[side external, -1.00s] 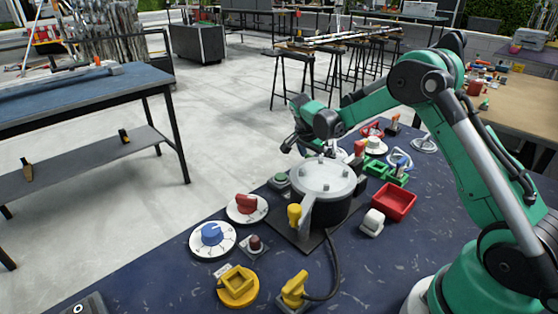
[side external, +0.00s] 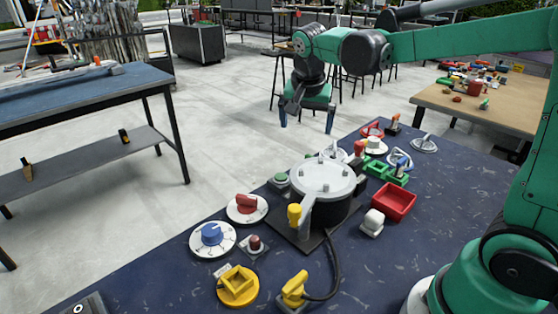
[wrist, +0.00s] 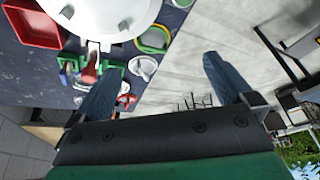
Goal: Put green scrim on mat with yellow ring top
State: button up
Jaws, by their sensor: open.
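My gripper (side external: 306,122) is raised above the floor beyond the far edge of the blue table (side external: 150,287), with its two blue fingers apart and nothing between them. It also shows open in the wrist view (wrist: 163,64). A green square frame piece (side external: 376,167) lies on the table right of the grey-lidded pot (side external: 322,177), near a red tray. I cannot tell whether it is the green scrim. In the wrist view a round piece with a green and yellow ring (wrist: 152,39) lies near the pot's lid. I cannot tell which mat has the yellow ring top.
A red tray (side external: 393,203) and a white block (side external: 373,222) stand right of the pot. A blue dial (side external: 212,234), a red knob (side external: 246,203), a yellow square holder (side external: 238,284) and a yellow plug (side external: 294,288) with a black cable occupy the near side.

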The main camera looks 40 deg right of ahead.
jog(key=s+a+n+t, duration=0.1)
jog(key=s+n, duration=0.1)
jog(key=s+a+n+t+y, duration=0.1)
jog(key=s+a+n, duration=0.1)
jog(key=s+a+n+y, duration=0.1)
jog(key=s+a+n, duration=0.1)
jog(key=n, duration=0.1)
jog(key=shift+s+a+t, duration=0.15)
jog(key=shift+s+t, duration=0.15)
jog(key=shift+t, duration=0.1)
jog(key=s+a+n, duration=0.1)
jog(key=s+f+n+t, duration=0.1)
jog(key=n, duration=0.1)
jog(key=s+a+f+n+y, duration=0.1)
jog(key=shift+s+a+f+n+t, duration=0.1)
jog(key=shift+s+a+n+t, duration=0.2)
jog(key=shift+t, duration=0.1)
